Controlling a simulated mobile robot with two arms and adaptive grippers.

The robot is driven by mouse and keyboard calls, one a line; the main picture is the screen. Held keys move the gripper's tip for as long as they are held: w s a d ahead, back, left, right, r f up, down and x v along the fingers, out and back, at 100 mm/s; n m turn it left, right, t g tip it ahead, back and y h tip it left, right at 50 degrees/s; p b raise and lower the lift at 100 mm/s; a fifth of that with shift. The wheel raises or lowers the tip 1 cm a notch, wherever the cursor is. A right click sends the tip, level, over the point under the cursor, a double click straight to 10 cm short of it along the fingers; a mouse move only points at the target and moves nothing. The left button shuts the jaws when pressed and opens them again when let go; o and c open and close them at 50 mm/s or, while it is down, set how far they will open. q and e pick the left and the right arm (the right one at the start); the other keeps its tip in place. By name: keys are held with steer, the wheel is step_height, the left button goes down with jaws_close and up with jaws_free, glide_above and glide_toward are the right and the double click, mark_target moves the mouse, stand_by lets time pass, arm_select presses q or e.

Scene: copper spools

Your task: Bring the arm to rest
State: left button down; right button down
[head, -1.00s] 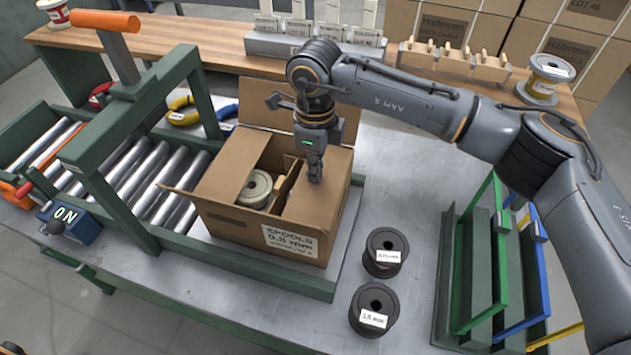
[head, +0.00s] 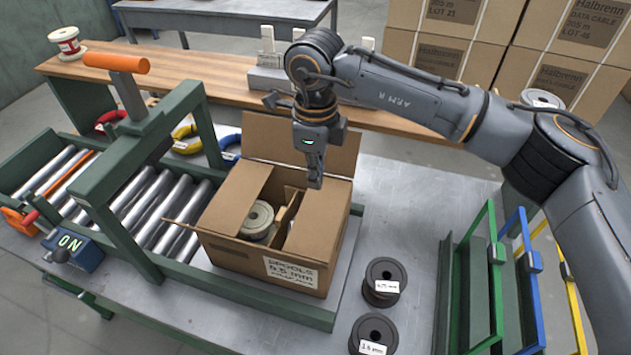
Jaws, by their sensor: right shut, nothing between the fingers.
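My right gripper (head: 315,181) is shut and empty. It points down above the right side of the open cardboard box (head: 230,250), apart from anything below as far as I can tell. My right arm reaches in from the right edge. Inside the box a pale spool (head: 257,217) sits in the left part beside a cardboard divider (head: 291,214). The right part of the box is partly hidden by the wall and a flap. My left gripper is not in the head view.
Two dark spools (head: 384,283) stand on the grey table right of the box. Green, blue and yellow rack frames (head: 483,270) stand at the right. A roller conveyor (head: 140,205) with a green press frame (head: 130,215) is at the left. A wooden shelf (head: 215,65) runs behind.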

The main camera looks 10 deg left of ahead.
steer(key=shift+r, duration=0.55)
